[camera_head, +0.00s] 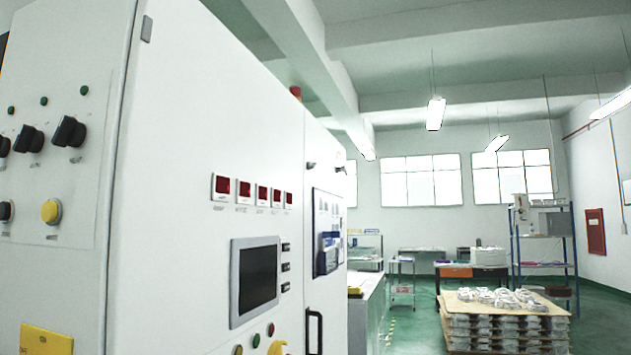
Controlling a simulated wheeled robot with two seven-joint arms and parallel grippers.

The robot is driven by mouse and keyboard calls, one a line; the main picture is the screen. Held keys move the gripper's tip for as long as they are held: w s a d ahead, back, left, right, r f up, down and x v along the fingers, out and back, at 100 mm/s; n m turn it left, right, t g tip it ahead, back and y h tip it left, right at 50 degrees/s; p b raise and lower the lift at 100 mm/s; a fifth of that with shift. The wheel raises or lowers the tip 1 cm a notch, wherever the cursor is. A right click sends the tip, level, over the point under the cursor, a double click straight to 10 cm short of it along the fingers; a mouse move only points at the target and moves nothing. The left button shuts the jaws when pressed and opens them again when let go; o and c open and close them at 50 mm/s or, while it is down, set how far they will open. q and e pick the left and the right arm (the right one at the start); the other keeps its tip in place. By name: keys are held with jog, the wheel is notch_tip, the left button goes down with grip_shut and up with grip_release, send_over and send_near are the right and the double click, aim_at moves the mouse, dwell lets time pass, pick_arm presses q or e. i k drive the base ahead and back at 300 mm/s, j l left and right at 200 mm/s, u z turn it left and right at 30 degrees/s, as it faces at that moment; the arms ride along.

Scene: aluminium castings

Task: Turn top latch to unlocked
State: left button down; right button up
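A tall white control cabinet (180,200) fills the left half of the head view. A small dark latch-like fitting (311,165) sits high on the door beyond the panel seam. A second small dark fitting (340,169) shows at the far edge of that door. I cannot tell which of them is the top latch or how it is turned. A black vertical handle (315,331) is low on the same door, cut off by the frame. Neither of my grippers is in view.
The near panel carries a dark screen (256,280), red displays (245,189) and buttons. Black rotary knobs (70,132) are on the left face. A pallet of stacked castings (505,318) stands at right. Open green floor (408,335) lies between cabinet and pallet.

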aim_at(310, 164)
jog(key=i+l+u, duration=0.1)
jog(key=u, duration=0.3)
jog(key=i+l+u, duration=0.1)
jog(key=u, duration=0.35)
jog(key=i+l+u, duration=0.15)
jog(key=u, duration=0.25)
